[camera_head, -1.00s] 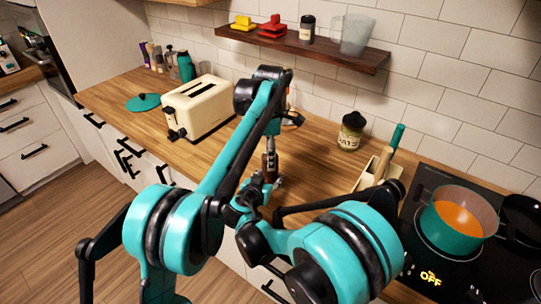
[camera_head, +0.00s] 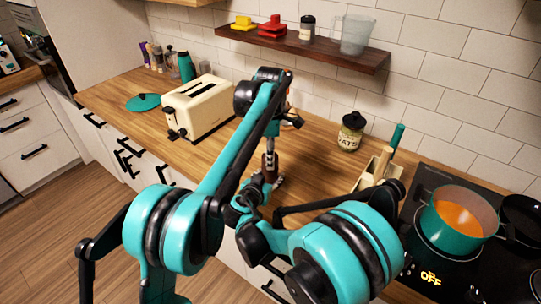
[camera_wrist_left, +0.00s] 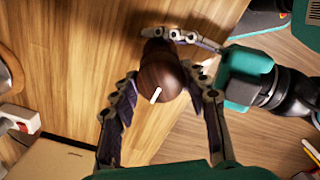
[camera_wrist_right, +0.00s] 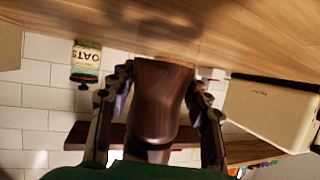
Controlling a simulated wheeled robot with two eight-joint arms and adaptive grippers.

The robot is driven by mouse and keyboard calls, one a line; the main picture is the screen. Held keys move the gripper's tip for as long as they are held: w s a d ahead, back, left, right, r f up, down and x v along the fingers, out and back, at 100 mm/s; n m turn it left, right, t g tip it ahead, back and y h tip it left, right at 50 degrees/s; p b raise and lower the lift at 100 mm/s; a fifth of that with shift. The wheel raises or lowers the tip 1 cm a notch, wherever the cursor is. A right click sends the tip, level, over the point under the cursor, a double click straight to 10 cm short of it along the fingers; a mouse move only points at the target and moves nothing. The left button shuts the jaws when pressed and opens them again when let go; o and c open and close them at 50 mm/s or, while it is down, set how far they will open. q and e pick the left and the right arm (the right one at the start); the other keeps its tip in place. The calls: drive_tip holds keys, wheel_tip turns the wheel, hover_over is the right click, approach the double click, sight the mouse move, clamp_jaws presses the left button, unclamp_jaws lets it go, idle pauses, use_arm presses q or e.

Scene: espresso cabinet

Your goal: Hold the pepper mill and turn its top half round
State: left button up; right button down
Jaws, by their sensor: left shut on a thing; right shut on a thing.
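The pepper mill (camera_head: 269,161) is dark brown wood and stands upright near the counter's front edge, largely covered by my grippers in the head view. In the left wrist view I look down on its round top (camera_wrist_left: 158,78), which bears a short white mark. My left gripper (camera_wrist_left: 163,76) comes from above, shut with a finger on each side of the top half. My right gripper (camera_wrist_right: 160,76) is shut around the mill's lower body (camera_wrist_right: 157,105), which fills the space between its fingers.
A cream toaster (camera_head: 200,108) stands left of the mill. An oats jar (camera_head: 351,131) and a utensil holder (camera_head: 377,168) are to the right, before the hob with a teal pot (camera_head: 458,218). A wooden shelf (camera_head: 310,47) hangs behind. Counter around the mill is clear.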

use_arm(q)
drive_tip(key=m, duration=0.4)
use_arm(e)
drive_tip(key=shift+f, duration=0.1)
use_arm(q)
drive_tip(key=m, duration=0.4)
drive_tip(key=shift+m, duration=0.3)
drive_tip(key=m, duration=0.4)
drive_tip(key=shift+m, duration=0.3)
drive_tip(key=m, duration=0.3)
drive_tip(key=shift+a+m, duration=0.1)
drive_tip(key=shift+m, duration=0.2)
drive_tip(key=m, duration=0.3)
drive_tip(key=shift+m, duration=0.3)
drive_tip(key=m, duration=0.4)
use_arm(e)
drive_tip(key=shift+s, duration=0.1)
use_arm(q)
drive_tip(key=m, duration=0.5)
drive_tip(key=shift+m, duration=1.6)
drive_tip(key=shift+a, duration=0.1)
